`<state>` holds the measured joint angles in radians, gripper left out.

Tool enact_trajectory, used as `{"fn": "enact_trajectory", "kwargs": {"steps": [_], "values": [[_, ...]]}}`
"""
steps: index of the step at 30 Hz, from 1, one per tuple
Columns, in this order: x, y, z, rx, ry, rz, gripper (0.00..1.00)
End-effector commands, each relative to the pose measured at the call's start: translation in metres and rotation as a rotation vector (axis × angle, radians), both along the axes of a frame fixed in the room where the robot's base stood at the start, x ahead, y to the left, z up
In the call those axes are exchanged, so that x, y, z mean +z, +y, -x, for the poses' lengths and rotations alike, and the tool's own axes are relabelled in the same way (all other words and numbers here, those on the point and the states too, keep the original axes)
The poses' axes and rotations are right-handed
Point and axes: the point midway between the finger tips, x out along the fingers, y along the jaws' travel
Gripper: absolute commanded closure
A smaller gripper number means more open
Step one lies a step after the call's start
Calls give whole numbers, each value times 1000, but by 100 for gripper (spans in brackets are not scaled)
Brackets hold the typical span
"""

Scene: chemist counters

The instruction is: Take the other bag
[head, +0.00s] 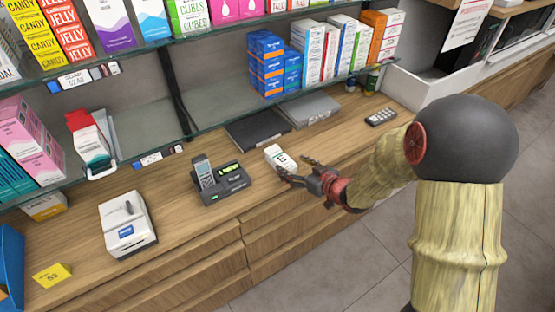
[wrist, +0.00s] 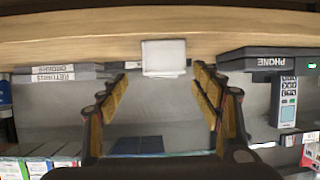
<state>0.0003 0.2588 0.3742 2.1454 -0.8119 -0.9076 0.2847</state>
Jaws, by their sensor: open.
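A small white packet (head: 278,157) with dark print stands on the wooden counter, to the right of the phone. I cannot tell for sure whether it is a bag or a box. In the wrist view, which looks upside down, the white packet (wrist: 163,57) is beyond and between the fingertips. My gripper (head: 294,166) is open and empty, with its fingers pointing at the packet from the front right. Both fingers also show in the wrist view (wrist: 160,78), spread apart. No other clear bag stands out in either view.
A phone on its base (head: 222,183) stands left of the packet, with a white device (head: 128,223) farther left. A calculator (head: 381,117) lies to the right. A glass shelf with boxes (head: 265,65) overhangs the back.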

Motion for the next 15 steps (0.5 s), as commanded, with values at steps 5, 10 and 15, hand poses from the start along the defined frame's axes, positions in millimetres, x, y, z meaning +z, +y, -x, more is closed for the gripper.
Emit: {"fn": "enact_trajectory", "kwargs": {"steps": [5,10,15], "values": [[-8,11,-13,0,-1,1,35],[-10,21,-22,0,-2,1,35],[-17,39,-37,1,-1,1,35]]}}
